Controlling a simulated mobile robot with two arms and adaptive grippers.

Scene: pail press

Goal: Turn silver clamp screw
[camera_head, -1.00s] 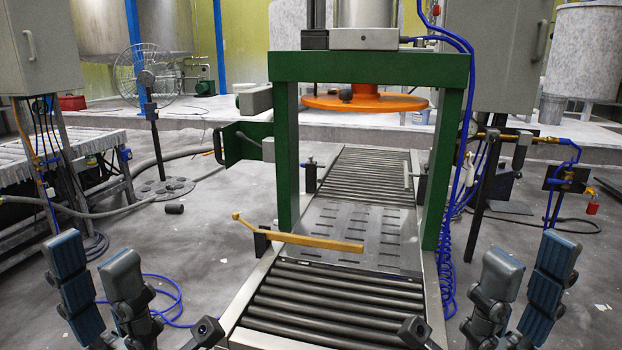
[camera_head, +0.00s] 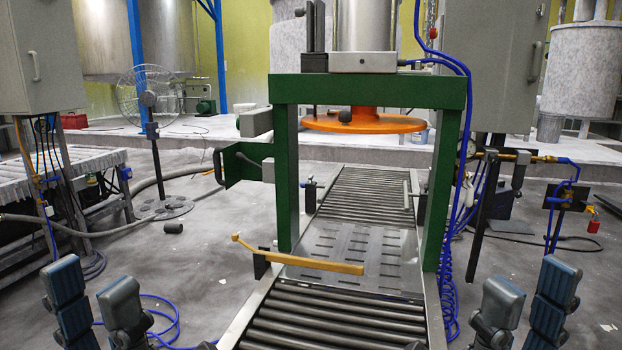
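My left gripper (camera_head: 90,282) is at the bottom left with its two blue-padded fingers apart and nothing between them. My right gripper (camera_head: 530,282) is at the bottom right, also with its fingers apart and empty. Both are well clear of the green press frame (camera_head: 370,91). I cannot clearly pick out a silver clamp screw. A small dark fitting with a knob (camera_head: 310,190) sits beside the left post, and a thin upright light grey rod (camera_head: 407,194) stands on a fitting beside the right post. Either is too small to identify with certainty.
A roller conveyor (camera_head: 330,318) runs through the press under an orange disc (camera_head: 364,124). A yellow bar (camera_head: 305,259) crosses it. A green bracket (camera_head: 238,167) juts left. Blue coiled hoses (camera_head: 450,300) hang at the right post.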

